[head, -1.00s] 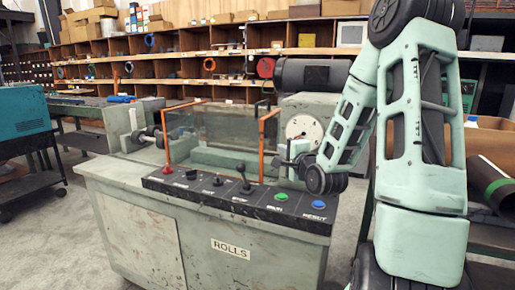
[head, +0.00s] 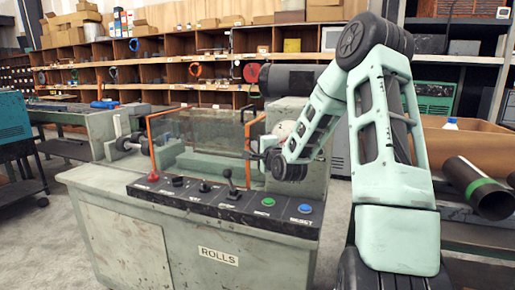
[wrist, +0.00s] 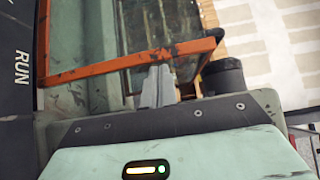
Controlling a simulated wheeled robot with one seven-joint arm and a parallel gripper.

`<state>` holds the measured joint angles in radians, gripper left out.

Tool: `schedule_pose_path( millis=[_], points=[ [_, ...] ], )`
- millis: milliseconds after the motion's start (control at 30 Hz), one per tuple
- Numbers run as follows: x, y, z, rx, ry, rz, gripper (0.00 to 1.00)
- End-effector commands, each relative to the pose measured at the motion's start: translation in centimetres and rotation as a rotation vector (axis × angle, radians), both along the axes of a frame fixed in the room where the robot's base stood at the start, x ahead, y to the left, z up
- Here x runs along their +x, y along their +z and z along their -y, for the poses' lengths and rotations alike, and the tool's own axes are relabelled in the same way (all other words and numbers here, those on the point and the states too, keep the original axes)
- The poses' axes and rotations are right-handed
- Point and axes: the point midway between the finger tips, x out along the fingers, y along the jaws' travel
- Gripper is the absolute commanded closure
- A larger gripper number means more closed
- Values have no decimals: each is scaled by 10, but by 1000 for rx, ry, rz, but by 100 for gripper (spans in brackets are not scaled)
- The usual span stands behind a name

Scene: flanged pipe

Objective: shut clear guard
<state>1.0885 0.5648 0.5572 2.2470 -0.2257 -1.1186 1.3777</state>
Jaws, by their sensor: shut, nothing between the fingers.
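The clear guard (head: 205,135) is a see-through panel with orange bars at its two ends. It stands roughly upright behind the control panel of the machine marked ROLLS. My gripper (head: 256,156) is at the guard's right end, close to the right orange bar (head: 248,135). In the wrist view the orange bar (wrist: 130,62) crosses just beyond my gripper's fingers (wrist: 158,72), which are shut and empty. The fingertips meet or nearly meet the bar; I cannot tell if they touch. The guard's lower edge is partly hidden behind the controls.
The control panel (head: 220,198) has a red knob (head: 153,176), a black lever (head: 229,182), a green button (head: 268,202) and a blue button (head: 305,209). A dark motor (head: 290,78) sits behind the arm. A pipe (head: 478,187) lies at the right. Floor is open at front left.

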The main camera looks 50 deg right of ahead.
Motion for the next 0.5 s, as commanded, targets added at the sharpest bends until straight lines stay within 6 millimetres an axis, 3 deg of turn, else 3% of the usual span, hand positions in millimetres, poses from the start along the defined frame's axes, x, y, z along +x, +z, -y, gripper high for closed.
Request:
schedule_pose_path(
  millis=[167,500],
  points=[
    [8,0,-3,-2,2,1,100],
    [77,-1,-32,-2,2,4,100]
  ],
)
